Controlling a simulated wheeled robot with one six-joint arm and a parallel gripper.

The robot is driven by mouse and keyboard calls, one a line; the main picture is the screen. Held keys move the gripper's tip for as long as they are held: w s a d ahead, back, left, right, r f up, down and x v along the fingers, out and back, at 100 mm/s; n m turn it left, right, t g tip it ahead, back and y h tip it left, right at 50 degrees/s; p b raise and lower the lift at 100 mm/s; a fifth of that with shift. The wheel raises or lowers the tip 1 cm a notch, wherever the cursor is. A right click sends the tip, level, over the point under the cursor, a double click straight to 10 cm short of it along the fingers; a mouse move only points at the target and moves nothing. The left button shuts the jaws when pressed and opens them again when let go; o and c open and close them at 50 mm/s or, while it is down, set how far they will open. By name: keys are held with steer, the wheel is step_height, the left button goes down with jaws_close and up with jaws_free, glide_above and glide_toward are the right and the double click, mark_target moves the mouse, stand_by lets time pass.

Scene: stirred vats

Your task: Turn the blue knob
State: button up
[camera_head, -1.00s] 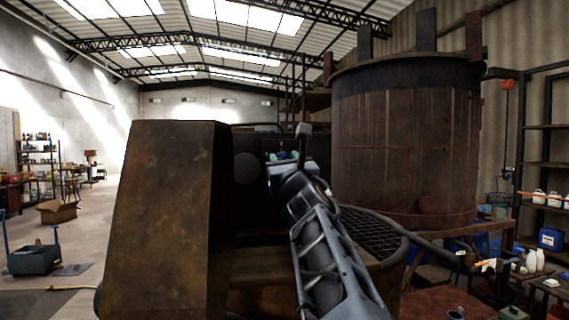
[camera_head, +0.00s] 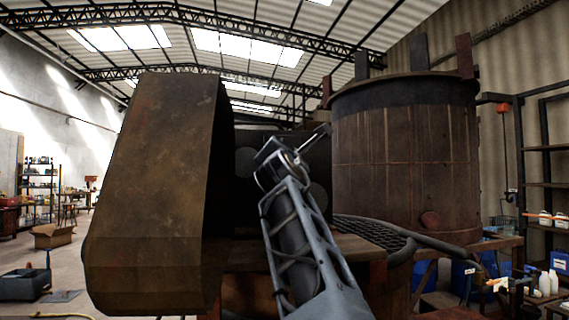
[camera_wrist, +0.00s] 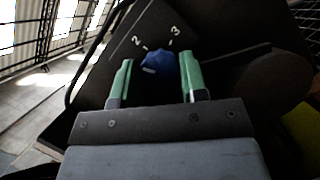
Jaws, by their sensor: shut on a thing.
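The blue knob (camera_wrist: 157,62) is in the upper middle of the wrist view, on a dark panel (camera_wrist: 126,45) with the white numbers 2 and 3 and short tick marks beside it. My gripper (camera_wrist: 156,66) has its green fingers on either side of the knob and is shut on it. A pale mark shows on the knob's near side. In the head view my gripper (camera_head: 290,152) is at the dark recess beside the big vat, seen from behind; the knob is hidden there.
A large rusty vat (camera_head: 400,160) stands right of my arm, with a dark grating (camera_head: 375,232) below it. A big rusty housing (camera_head: 155,190) stands close on the left. Shelves and bottles (camera_head: 545,282) are at the far right.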

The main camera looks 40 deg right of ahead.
steer(key=shift+r+m+g+h+p, duration=0.1)
steer(key=shift+m+g+h+p, duration=0.15)
steer(key=shift+m+g, duration=0.75)
steer(key=shift+r+m+g+h+p, duration=0.1)
steer(key=shift+m+g+h+p, duration=0.2)
steer(key=shift+m, duration=1.4)
steer(key=shift+f+m+y, duration=0.1)
steer(key=shift+m+y, duration=0.15)
steer(key=shift+m, duration=0.05)
steer(key=o, duration=0.9)
steer(key=shift+o, duration=0.2)
steer(key=shift+a, duration=0.1)
steer(key=b+v, duration=0.4)
steer(key=v, duration=0.9)
steer(key=shift+s+a+f+b, duration=0.15)
steer(key=shift+s+a+b, duration=0.05)
steer(key=shift+s+b, duration=0.1)
